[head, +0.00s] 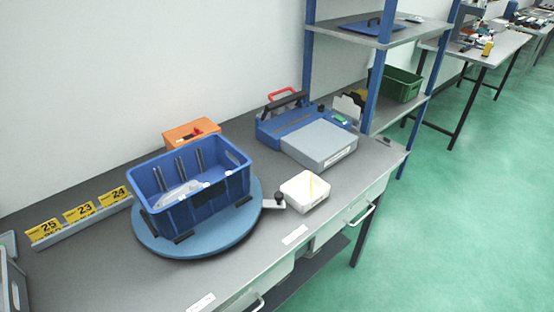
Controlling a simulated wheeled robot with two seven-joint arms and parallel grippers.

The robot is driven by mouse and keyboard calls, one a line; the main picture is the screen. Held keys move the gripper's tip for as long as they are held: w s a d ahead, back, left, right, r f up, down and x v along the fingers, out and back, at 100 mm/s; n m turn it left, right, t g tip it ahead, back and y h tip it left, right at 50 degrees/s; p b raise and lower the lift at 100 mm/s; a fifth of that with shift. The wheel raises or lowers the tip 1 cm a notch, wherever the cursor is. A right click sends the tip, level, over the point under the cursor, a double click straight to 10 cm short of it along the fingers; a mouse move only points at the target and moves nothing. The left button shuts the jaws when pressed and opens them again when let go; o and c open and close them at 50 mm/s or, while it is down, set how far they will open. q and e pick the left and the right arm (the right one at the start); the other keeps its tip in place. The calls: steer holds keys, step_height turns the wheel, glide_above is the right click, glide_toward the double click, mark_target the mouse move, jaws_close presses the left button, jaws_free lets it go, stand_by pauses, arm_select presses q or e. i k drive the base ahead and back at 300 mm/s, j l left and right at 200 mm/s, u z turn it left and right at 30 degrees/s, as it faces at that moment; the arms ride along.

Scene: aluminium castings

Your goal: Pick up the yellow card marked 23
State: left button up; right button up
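The yellow card marked 23 (79,212) stands upright in a long grey holder (84,225) at the left of the workbench. It is the middle one of three yellow cards. The card marked 25 (43,231) is to its left and the card marked 24 (113,196) is to its right. Neither of my grippers shows in the head view.
A blue crate (212,202) with pale parts inside stands on a round blue turntable (168,243), right of the card holder. A white box (304,191), a blue and grey device (318,143) and an orange box (190,132) are farther right and back. Bench (95,275) is clear before the holder.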

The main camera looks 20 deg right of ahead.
mark_target(81, 212)
steer(key=i+l+u, duration=0.1)
steer(key=i, duration=0.3)
steer(key=i+l+u, duration=0.15)
steer(key=i+l, duration=0.15)
steer(key=i, duration=0.15)
steer(key=u, duration=1)
